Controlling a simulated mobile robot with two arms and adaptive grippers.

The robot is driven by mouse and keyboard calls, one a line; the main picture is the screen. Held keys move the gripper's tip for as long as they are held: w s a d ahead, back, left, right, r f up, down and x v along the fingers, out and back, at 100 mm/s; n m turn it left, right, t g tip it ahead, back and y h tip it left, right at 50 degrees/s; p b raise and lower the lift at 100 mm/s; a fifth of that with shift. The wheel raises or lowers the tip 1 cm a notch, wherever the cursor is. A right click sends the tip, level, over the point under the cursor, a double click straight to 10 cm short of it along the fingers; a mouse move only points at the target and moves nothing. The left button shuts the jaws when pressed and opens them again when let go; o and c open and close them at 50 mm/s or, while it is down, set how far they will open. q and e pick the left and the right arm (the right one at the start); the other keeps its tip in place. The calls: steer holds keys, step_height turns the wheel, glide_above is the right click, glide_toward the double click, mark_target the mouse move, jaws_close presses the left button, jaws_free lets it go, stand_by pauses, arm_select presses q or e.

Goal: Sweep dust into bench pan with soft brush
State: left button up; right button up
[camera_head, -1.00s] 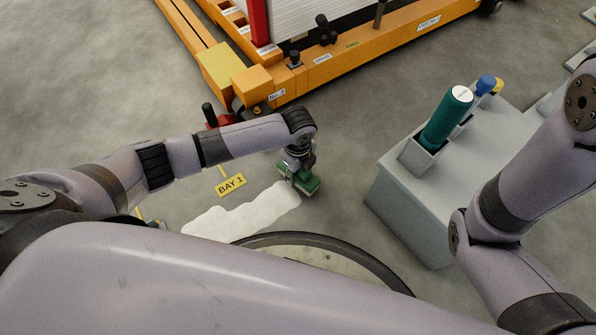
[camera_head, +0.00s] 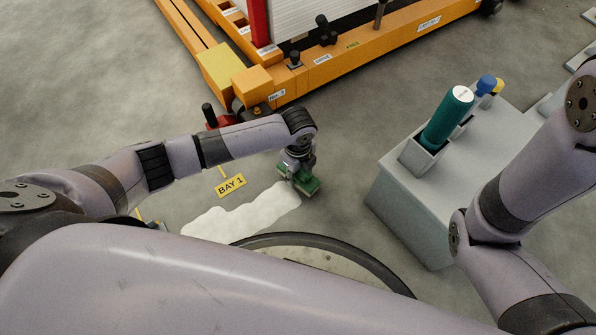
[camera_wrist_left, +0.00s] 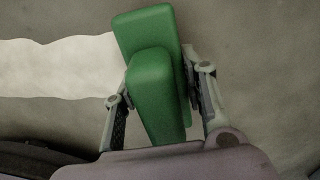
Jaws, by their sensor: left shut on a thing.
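My left gripper (camera_head: 300,170) is shut on a green brush (camera_head: 312,187), low over the floor. The left wrist view shows the green brush (camera_wrist_left: 150,60) between the two fingers of the gripper (camera_wrist_left: 158,98). A long pale, whitish patch, likely the dust (camera_head: 240,212), lies on the floor to the left of the brush; it also shows in the left wrist view (camera_wrist_left: 55,66). The brush is at the patch's right end; I cannot tell whether its bristles touch the floor. I cannot make out a pan. My right gripper is out of view.
A grey bench (camera_head: 415,205) stands to the right, with a green cylinder (camera_head: 447,118) in a holder and blue and yellow-topped items behind. An orange frame (camera_head: 350,55) stands at the back. A yellow BAY 1 label (camera_head: 230,185) lies by the patch. Floor between brush and bench is clear.

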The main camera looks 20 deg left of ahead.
arm_select(q)
steer(key=shift+f, duration=0.2)
jaws_close()
steer(key=shift+f+b, duration=0.35)
